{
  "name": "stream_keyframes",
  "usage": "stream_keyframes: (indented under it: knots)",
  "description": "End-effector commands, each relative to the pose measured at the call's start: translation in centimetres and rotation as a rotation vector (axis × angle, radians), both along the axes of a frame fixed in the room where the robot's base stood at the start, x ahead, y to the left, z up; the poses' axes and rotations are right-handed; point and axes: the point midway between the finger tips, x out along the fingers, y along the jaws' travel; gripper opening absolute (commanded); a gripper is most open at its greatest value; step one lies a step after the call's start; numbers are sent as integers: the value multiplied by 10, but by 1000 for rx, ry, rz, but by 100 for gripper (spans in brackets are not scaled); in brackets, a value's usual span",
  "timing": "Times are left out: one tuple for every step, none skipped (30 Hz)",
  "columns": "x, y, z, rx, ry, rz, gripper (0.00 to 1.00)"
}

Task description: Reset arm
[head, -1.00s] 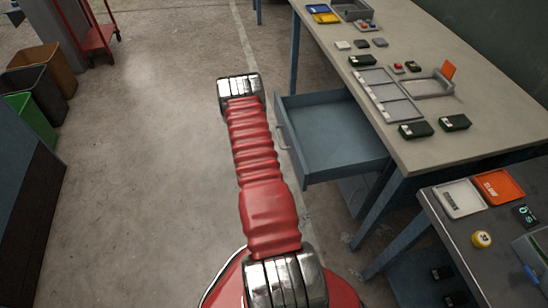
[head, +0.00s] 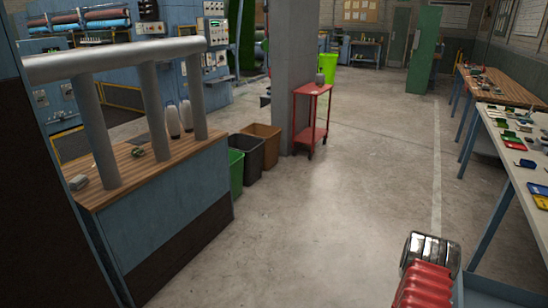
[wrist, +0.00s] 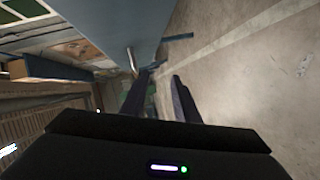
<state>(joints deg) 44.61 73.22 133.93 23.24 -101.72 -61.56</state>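My gripper (wrist: 161,76) shows only in the wrist view, as two dark fingers standing apart with nothing between them. It points at the bare concrete floor (wrist: 240,75) and the side of a blue-grey surface (wrist: 110,25). In the head view, only part of my red arm with its metal joint shows at the lower right; the gripper is out of that frame.
The long workbench (head: 505,165) with small parts runs along the right. At left stand a wooden-topped counter (head: 180,152), green (head: 236,172), black and brown bins, a pillar (head: 292,70) and a red trolley (head: 312,115). The middle floor (head: 345,200) is clear.

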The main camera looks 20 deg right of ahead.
Motion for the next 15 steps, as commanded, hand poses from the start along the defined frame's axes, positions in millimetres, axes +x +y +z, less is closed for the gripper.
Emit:
stream_keyframes:
  knots:
    - [-3, 3, -13, 59, -4, -12, 28]
    - [-5, 5, -21, 99, -7, -21, 28]
    - [-8, 9, -33, 155, -9, -34, 28]
    - [-10, 13, -42, 196, -10, -44, 28]
    - [-13, 17, -51, 238, -11, -55, 28]
    - [-16, 22, -61, 292, -10, -69, 28]
    - [-18, 26, -69, 331, -11, -80, 28]
    - [-20, 30, -75, 368, -13, -92, 28]
    - [-22, 35, -83, 416, -15, -107, 28]
    - [-23, 38, -87, 452, -19, -120, 28]
    - [-24, 41, -92, 486, -20, -131, 28]
    - [-24, 46, -96, 529, -25, -145, 28]
    - [-23, 49, -99, 562, -28, -157, 28]
    - [-23, 53, -101, 594, -30, -167, 28]
    - [-22, 57, -103, 634, -35, -181, 28]
